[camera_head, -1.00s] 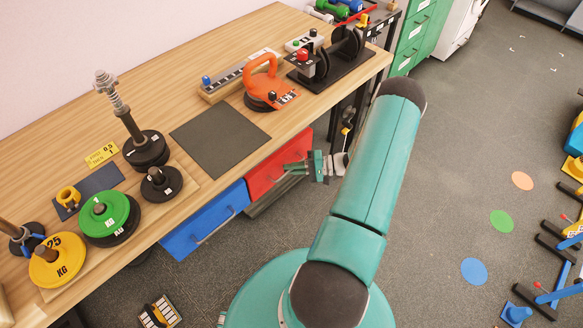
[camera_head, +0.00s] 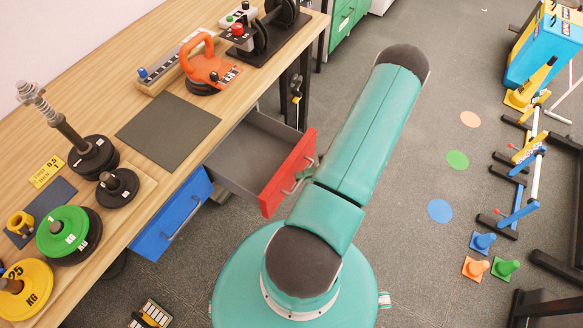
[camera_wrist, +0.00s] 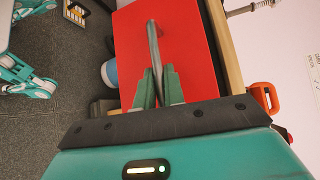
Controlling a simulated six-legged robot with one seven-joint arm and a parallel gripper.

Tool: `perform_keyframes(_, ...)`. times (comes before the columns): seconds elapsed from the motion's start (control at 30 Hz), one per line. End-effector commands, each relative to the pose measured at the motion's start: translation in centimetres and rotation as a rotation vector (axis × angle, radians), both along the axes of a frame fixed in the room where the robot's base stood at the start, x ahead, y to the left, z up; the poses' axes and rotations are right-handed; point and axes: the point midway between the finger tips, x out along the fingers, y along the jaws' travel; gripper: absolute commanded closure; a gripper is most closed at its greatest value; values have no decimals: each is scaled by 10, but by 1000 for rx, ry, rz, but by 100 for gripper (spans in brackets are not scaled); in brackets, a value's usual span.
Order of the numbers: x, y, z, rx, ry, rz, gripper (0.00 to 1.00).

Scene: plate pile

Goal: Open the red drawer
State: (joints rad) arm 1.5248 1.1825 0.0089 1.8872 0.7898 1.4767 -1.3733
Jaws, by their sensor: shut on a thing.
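The red drawer (camera_head: 290,174) is pulled out from under the wooden workbench, and its empty grey inside (camera_head: 246,152) shows. In the wrist view its red front (camera_wrist: 190,55) fills the middle, with a metal bar handle (camera_wrist: 153,45) across it. My gripper (camera_wrist: 157,82) has its green fingers shut around the handle. In the head view my arm mostly hides the gripper at the right of the drawer front.
The workbench (camera_head: 120,70) carries weight plates, a dark mat (camera_head: 168,130), an orange kettlebell-like handle (camera_head: 203,62) and a black rack. Cones and small hurdles stand on the floor at the right. The floor between has flat coloured discs (camera_head: 440,210).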

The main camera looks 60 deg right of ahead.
Motion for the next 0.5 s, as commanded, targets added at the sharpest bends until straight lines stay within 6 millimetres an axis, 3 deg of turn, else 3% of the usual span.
perform_keyframes(0.4,-6,-1,0,0,-1,0,100)
perform_keyframes(0.43,-6,-1,0,0,-1,0,87)
perform_keyframes(0.5,-6,-1,0,0,-1,0,74)
